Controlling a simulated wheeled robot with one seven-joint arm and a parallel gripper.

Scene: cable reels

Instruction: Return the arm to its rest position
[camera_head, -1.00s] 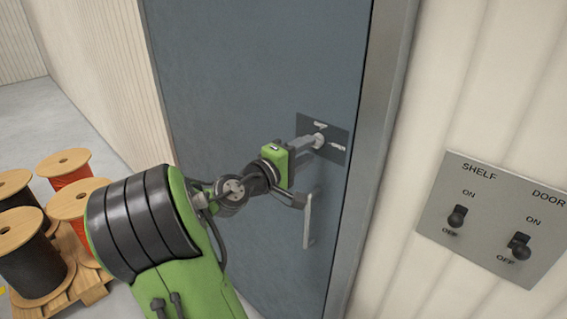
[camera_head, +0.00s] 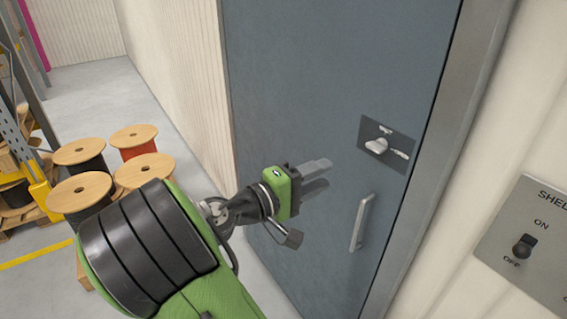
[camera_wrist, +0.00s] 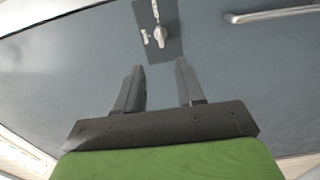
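My gripper (camera_head: 318,175) is in front of the grey-blue door (camera_head: 310,85), clear of the knob. In the wrist view my gripper (camera_wrist: 157,85) has its two fingers apart with nothing between them. The lock plate with a pale knob (camera_head: 376,146) is on the door, up and right of the gripper. The knob also shows in the wrist view (camera_wrist: 160,36), beyond the fingertips. My arm is stretched out from the bottom of the head view toward the door.
A vertical door handle (camera_head: 361,222) sits below the knob. A switch panel (camera_head: 535,240) is on the wall at right. Several cable reels (camera_head: 80,190) stand on pallets at left, near a rack (camera_head: 18,125). Grey floor (camera_head: 95,95) is clear behind the reels.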

